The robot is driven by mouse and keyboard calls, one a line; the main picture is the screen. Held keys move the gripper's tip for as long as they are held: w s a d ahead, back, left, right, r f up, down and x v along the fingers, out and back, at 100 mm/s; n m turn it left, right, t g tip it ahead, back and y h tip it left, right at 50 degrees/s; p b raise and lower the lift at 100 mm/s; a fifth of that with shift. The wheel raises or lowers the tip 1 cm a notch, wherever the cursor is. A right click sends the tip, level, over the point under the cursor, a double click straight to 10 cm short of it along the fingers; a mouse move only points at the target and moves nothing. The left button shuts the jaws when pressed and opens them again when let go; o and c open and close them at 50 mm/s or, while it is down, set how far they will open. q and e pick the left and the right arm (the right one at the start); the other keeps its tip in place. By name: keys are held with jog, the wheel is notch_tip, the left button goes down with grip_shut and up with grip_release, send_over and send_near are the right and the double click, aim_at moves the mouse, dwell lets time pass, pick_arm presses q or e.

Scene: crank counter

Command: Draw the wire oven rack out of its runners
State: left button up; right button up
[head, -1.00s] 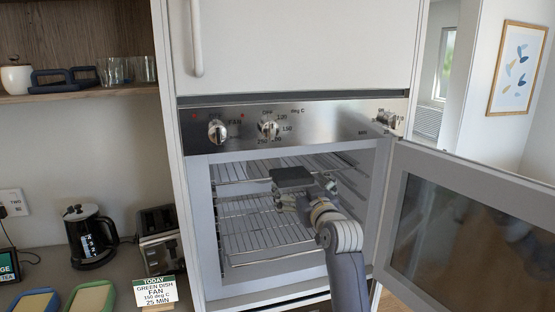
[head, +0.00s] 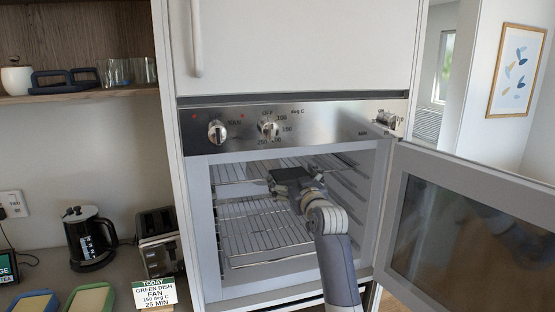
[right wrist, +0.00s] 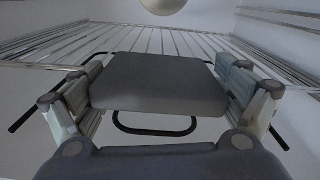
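The oven is open and holds two wire racks on runners. The upper wire rack (head: 240,170) is high in the cavity, and the lower wire rack (head: 250,235) is below it. Both sit inside the oven. My right gripper (head: 280,188) is inside the oven mouth, in front of the racks, and hides part of them. In the right wrist view my right gripper (right wrist: 160,80) has its fingers spread, with nothing seen between them but a dark block. Rack wires (right wrist: 60,45) show beyond it. I cannot tell whether it touches a rack. My left gripper is not in view.
The oven door (head: 455,240) stands open to the right. The control panel (head: 330,122) with knobs is above the cavity. A kettle (head: 88,240), a toaster (head: 158,243) and a small sign (head: 155,293) stand on the counter at left.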

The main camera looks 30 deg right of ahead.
jog(key=shift+o, duration=1.4)
jog(key=shift+r, duration=0.2)
jog(key=c, duration=0.4)
jog(key=shift+c, duration=0.2)
jog(key=shift+s+f, duration=0.15)
jog(key=shift+f, duration=0.1)
jog(key=shift+c, duration=0.2)
jog(key=shift+s+a+p, duration=0.15)
jog(key=shift+s+p, duration=0.2)
jog(key=shift+p, duration=0.05)
